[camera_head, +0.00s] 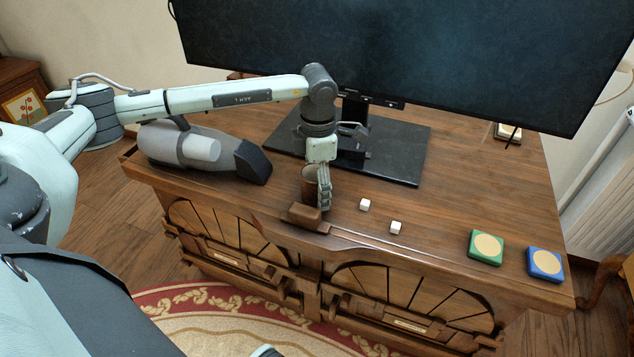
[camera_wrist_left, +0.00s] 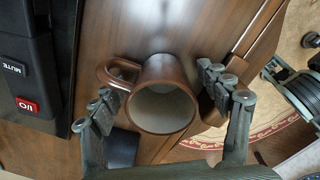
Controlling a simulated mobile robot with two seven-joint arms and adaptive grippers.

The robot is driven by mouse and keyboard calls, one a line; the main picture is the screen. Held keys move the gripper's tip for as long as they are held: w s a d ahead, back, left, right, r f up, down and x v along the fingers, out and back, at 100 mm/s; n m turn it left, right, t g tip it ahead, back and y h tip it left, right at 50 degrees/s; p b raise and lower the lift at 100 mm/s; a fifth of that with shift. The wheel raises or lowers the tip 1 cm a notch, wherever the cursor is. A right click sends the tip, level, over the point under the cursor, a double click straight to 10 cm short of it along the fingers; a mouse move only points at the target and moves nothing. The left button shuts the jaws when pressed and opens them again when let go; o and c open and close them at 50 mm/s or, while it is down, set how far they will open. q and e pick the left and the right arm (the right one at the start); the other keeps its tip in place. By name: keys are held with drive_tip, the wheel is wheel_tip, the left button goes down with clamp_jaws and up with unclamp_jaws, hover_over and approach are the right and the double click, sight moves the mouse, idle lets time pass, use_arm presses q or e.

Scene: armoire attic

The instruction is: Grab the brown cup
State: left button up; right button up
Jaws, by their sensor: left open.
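The brown cup (camera_head: 309,184) stands upright on the wooden cabinet top, near its front edge. In the left wrist view the cup (camera_wrist_left: 161,95) shows its pale inside, with its handle toward the upper left. My left gripper (camera_head: 322,188) points down at the cup. In the left wrist view the open left gripper (camera_wrist_left: 160,98) has one finger on each side of the cup, with a gap visible at the right finger; contact on the left side, near the handle, is hard to tell.
A brown block (camera_head: 305,215) lies just in front of the cup at the edge. Two white cubes (camera_head: 365,204) lie to the right, then a green tile (camera_head: 486,247) and a blue tile (camera_head: 545,264). A monitor (camera_head: 400,50) stands behind, and a grey handheld device (camera_head: 200,150) lies left.

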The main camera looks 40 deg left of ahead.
use_arm(q)
drive_tip(key=c, duration=1.3)
drive_tip(key=shift+c, duration=0.7)
drive_tip(key=shift+r, duration=0.15)
